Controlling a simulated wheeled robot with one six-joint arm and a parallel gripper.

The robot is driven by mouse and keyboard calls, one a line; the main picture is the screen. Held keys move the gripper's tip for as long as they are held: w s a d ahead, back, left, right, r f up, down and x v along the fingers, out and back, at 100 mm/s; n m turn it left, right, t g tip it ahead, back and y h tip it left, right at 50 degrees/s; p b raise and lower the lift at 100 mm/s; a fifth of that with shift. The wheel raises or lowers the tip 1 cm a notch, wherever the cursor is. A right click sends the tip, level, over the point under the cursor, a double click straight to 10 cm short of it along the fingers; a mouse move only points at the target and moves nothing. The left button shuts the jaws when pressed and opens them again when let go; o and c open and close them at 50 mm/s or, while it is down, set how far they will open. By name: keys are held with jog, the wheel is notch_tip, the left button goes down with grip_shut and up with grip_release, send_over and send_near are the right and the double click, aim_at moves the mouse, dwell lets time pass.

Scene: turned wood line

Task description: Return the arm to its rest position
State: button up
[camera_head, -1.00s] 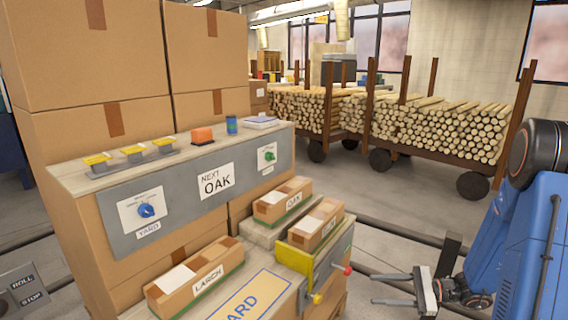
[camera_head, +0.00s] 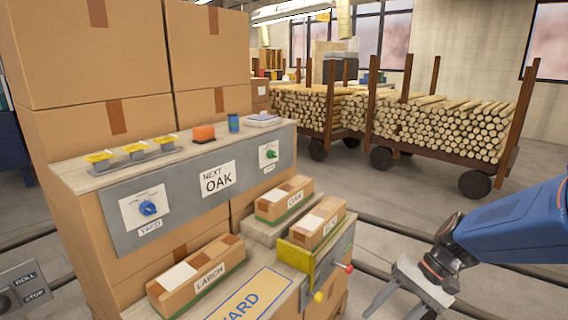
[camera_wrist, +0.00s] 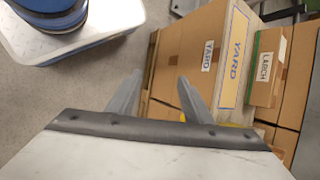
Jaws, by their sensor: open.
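My gripper (camera_head: 398,306) is at the lower right of the head view, beyond the right end of the console, with its fingers pointing down and to the left. It is open and holds nothing. My blue arm reaches in from the right edge. In the wrist view my gripper's two fingers (camera_wrist: 160,78) stand apart, with cardboard boxes and bare floor beyond them. The fingertips touch nothing that I can see. The lower ends of the fingers are cut off or close to the bottom edge of the head view.
A console (camera_head: 115,218) carries a dial, a green knob and a "NEXT OAK" sign. Below it stand a LARCH box (camera_head: 196,277), an OAK box (camera_head: 284,199), a third labelled box (camera_head: 318,228) and a YARD panel (camera_head: 247,300). Log carts (camera_head: 440,150) stand behind.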

jog(key=s+d+r+n+t+h, duration=0.5)
jog(key=s+r+h, duration=0.2)
jog(key=s+r, duration=0.1)
jog(key=shift+s+d+n+t, duration=0.2)
jog(key=shift+d+n+t, duration=0.15)
jog(key=shift+n+t, duration=0.05)
